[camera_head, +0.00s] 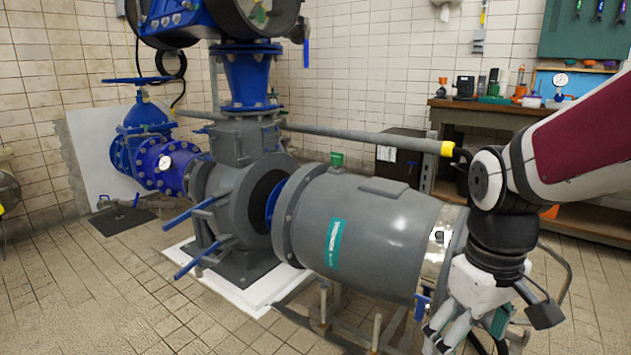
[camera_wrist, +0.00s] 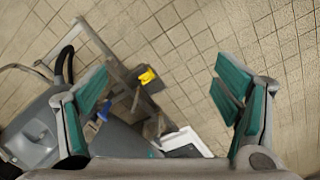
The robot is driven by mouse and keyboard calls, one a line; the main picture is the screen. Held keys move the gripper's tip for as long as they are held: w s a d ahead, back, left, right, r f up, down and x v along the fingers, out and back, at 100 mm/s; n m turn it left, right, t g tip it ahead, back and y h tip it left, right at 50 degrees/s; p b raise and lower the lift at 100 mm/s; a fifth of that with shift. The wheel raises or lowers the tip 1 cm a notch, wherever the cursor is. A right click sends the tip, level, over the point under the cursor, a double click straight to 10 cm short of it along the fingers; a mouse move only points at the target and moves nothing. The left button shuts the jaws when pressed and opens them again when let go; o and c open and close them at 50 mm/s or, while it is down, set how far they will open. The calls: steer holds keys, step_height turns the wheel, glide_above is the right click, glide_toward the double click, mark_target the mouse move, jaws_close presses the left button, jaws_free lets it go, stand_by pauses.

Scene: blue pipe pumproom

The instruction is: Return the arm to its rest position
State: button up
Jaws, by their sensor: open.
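My gripper (camera_head: 462,330) hangs from my arm at the lower right of the head view, in front of the near end of the grey motor (camera_head: 375,235). In the wrist view my gripper (camera_wrist: 165,115) is open, its two green-padded fingers wide apart with nothing held between them. Past the fingers the wrist view shows the tiled floor (camera_wrist: 190,50) and a grey metal frame (camera_wrist: 105,50). The fingertips are partly cut off at the bottom of the head view.
The grey pump housing (camera_head: 240,150) with blue handles stands left of the motor. Blue valve pipework (camera_head: 150,150) is at the left. A wooden workbench (camera_head: 480,107) with tools stands at the back right. Open tiled floor (camera_head: 90,290) lies at the lower left.

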steer(key=s+a+r+m, duration=0.1)
steer(key=s+r+m, duration=0.1)
steer(key=s, duration=0.8)
steer(key=s+a+r+m, duration=0.1)
steer(key=s+r+m, duration=0.15)
steer(key=s, duration=0.65)
step_height(320, 180, up, 40)
steer(key=t+p, duration=0.4)
steer(key=p, duration=3.4)
steer(key=shift+f, duration=0.2)
